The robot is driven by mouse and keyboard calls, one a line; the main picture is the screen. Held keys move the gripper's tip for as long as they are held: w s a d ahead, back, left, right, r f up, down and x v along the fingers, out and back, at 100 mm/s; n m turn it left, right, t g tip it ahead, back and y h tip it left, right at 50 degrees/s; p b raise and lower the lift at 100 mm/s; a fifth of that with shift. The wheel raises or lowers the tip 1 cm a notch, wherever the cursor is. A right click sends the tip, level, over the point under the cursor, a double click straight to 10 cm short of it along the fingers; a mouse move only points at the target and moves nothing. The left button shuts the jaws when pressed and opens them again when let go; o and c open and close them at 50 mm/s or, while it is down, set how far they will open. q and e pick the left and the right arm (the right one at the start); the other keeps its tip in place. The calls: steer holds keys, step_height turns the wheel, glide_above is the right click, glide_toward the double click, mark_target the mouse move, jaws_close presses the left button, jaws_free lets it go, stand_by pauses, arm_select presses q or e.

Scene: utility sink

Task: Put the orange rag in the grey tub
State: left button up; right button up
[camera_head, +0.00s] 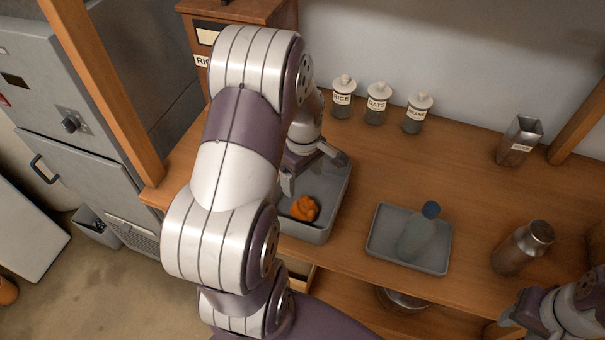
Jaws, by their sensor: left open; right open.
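The orange rag (305,208) is a small crumpled bundle lying inside the grey tub (306,233), on its floor near the front. The tub stands on the wooden counter, and my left arm hides its left part. My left gripper (314,173) is over the tub, above and behind the rag, with its fingers spread and nothing between them. It looks apart from the rag. My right gripper (512,317) is at the lower right corner, partly cut off by the picture edge. It is open and away from the tub.
A grey tray (381,246) holding a blue-capped bottle (417,235) stands right of the tub. A brown metal bottle (523,248) stands near my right gripper. Labelled jars (376,104) and a metal canister (519,142) stand at the back. The counter between is clear.

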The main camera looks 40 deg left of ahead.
arm_select(q)
steer(key=s+d+r+m+b, duration=0.1)
steer(key=s+d+m, duration=0.2)
steer(key=d+m, duration=0.4)
steer(key=s+d+r+m+t+b, duration=0.1)
steer(key=s+d+r+m+b, duration=0.1)
steer(key=d+m, duration=0.4)
steer(key=s+m, duration=0.1)
steer(key=m, duration=0.2)
steer(key=shift+d+m+t, duration=0.3)
steer(key=shift+d+m, duration=0.05)
steer(key=shift+m, duration=0.05)
steer(key=shift+s+a, duration=0.1)
